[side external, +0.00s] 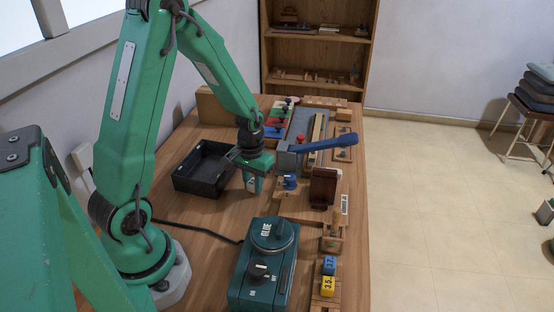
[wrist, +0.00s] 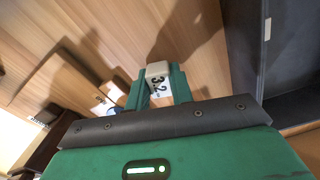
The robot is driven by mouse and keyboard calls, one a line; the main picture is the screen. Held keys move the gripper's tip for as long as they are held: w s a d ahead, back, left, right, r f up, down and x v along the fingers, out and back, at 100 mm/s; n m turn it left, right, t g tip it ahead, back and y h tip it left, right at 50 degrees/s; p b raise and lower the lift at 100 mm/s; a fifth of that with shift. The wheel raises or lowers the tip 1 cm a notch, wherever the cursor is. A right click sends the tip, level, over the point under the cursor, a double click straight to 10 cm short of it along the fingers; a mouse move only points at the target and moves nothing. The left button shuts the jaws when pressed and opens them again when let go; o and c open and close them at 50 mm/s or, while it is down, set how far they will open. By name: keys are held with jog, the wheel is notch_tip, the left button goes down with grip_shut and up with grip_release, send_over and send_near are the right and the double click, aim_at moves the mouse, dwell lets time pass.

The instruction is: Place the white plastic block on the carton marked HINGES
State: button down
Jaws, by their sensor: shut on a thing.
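My gripper (side external: 253,181) is shut on the white plastic block (wrist: 158,80), which bears the number 32. In the wrist view the block sits between the two green fingertips of my gripper (wrist: 158,88). In the side view only a small pale part of the block (side external: 251,185) shows between the fingers, above the bare wood to the right of the black tray. I cannot read the word HINGES anywhere, so I cannot tell where that carton is. A small white label (side external: 344,204) at the table's right edge is too small to read.
An open black tray (side external: 181,181) lies left of my gripper. A dark green glue heater (side external: 259,279) stands in front. A blue lever (side external: 330,143) juts out at the right. A rack holds a blue block (side external: 329,264) and a yellow block (side external: 328,286). Bare wood lies around the tray.

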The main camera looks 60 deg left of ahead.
aim_at(253, 181)
jog(key=shift+r, duration=0.15)
jog(key=shift+r, duration=0.45)
notch_tip(253, 181, up, 3)
jog(key=shift+f, duration=0.15)
jog(key=s+d+r, duration=0.2)
jog(key=d+r, duration=0.5)
jog(key=d, duration=0.4)
jog(key=shift+s+d, duration=0.15)
jog(key=shift+d, duration=0.1)
jog(key=shift+r, duration=0.1)
jog(key=w+r+m, duration=0.5)
jog(key=w+r, duration=0.2)
jog(key=w, duration=0.2)
jog(key=shift+w+r, duration=0.25)
jog(key=shift+w, duration=0.15)
jog(key=shift+s+d+f, duration=0.1)
jog(key=s+a+f+n, duration=0.2)
jog(key=s+f+n, duration=0.5)
jog(key=s, duration=0.4)
jog(key=shift+n, duration=0.9)
jog(key=shift+a+f, duration=0.1)
jog(key=shift+a, duration=0.05)
